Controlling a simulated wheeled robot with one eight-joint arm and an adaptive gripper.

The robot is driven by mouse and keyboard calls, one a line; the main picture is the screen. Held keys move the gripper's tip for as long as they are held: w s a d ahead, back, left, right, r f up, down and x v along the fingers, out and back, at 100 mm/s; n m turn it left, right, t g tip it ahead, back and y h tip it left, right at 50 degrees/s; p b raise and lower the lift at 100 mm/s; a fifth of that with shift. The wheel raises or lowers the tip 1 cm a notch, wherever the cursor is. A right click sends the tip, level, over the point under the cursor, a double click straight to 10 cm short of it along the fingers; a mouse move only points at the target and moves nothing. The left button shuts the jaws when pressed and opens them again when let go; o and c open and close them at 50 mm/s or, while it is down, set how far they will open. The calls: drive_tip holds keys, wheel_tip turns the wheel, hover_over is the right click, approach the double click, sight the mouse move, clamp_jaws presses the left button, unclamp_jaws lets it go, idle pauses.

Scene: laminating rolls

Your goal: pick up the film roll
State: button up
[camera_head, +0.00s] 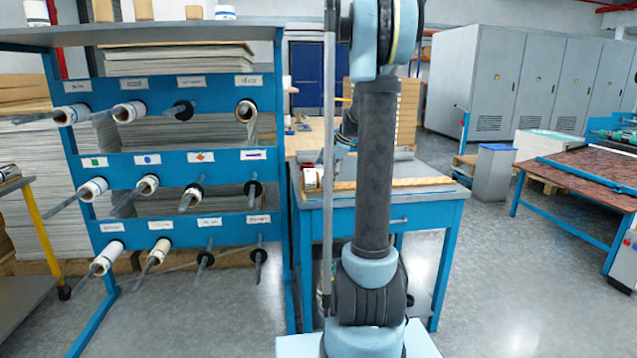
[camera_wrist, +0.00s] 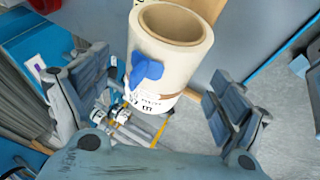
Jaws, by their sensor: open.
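The film roll (camera_wrist: 182,70) is white with a pale brown core, a blue patch and printed dark marks on its side. In the wrist view it stands end-up between the two spread fingers of my gripper (camera_wrist: 155,100), with gaps showing on both sides. In the head view a small white roll (camera_head: 311,180), seemingly the same one, sits at the left edge of the blue table (camera_head: 375,208). My arm covers most of my gripper in the head view, so contact cannot be judged there.
A blue rack (camera_head: 180,159) with several pegs, many bearing rolls, stands just left of the table. A wooden strip (camera_head: 415,182) lies on the tabletop. A grey bin (camera_head: 493,173) and a brown-topped table (camera_head: 590,178) stand at right, with open floor between.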

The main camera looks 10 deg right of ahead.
drive_tip(key=shift+x, duration=1.45)
drive_tip(key=c, duration=1.3)
drive_tip(key=shift+c, duration=0.2)
drive_tip(key=shift+r, duration=0.1)
wheel_tip(320, 180, up, 10)
drive_tip(key=shift+f, duration=0.1)
